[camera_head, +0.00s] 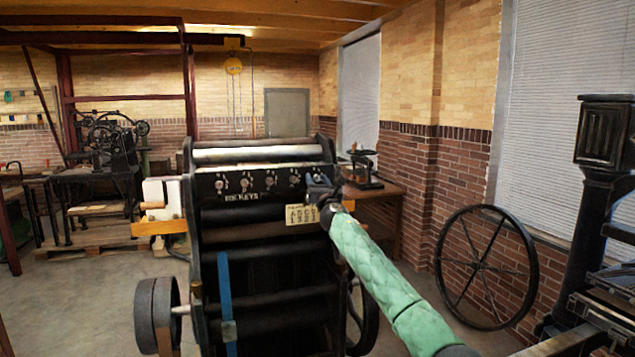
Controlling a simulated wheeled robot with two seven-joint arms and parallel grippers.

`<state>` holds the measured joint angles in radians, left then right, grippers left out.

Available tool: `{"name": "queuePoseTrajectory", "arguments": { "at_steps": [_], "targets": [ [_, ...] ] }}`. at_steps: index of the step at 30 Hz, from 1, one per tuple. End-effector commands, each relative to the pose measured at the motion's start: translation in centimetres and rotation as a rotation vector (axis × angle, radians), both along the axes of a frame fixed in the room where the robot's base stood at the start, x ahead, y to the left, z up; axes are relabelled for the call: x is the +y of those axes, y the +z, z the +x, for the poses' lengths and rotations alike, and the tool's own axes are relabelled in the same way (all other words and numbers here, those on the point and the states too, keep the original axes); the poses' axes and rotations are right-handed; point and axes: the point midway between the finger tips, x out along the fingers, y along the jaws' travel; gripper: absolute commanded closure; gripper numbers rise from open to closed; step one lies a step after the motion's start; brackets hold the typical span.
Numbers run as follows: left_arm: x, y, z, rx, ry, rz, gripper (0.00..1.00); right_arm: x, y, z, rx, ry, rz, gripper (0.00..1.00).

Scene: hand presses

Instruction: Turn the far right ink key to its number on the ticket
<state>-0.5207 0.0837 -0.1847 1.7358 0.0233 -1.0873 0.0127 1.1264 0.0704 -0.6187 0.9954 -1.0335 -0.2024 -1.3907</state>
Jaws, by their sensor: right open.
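A black hand press (265,245) stands in the middle, with a row of several ink keys and the label INK KEYS across its upper front. The far right ink key (294,179) is a small pale knob with a dial; its setting is too small to read. A yellowish ticket (300,215) hangs below the right end of the row; it bears letters over digits, too small to read surely. My right gripper (314,183) is open, just right of the far right key, seen from behind, and I see no contact. My left gripper is out of view.
A spoked wheel (485,268) leans by the brick wall at right. Another black press (602,200) stands at the right edge. A wooden side table (385,190) stands behind my right arm. An orange-yellow bar (158,228) juts from the press's left side.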

Motion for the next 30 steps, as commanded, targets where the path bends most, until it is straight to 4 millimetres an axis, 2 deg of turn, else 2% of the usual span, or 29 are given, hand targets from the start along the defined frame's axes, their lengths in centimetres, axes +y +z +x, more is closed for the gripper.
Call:
{"name": "queuePoseTrajectory", "arguments": {
  "at_steps": [10, 11, 17, 30],
  "targets": [
    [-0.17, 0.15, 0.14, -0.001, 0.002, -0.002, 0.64, 0.0, 0.07, 0.27, 0.001, 0.0, 0.001, 0.56],
    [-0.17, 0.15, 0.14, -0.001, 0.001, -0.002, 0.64, 0.0, 0.06, 0.28, 0.001, 0.0, 0.001, 0.6],
    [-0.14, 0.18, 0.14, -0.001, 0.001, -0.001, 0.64, 0.01, 0.06, 0.26, 0.001, 0.0, 0.001, 0.99],
    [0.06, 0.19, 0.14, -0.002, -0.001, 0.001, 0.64, 0.17, -0.01, 0.22, 0.03, 0.001, 0.09, 1.0]
  ]
}}
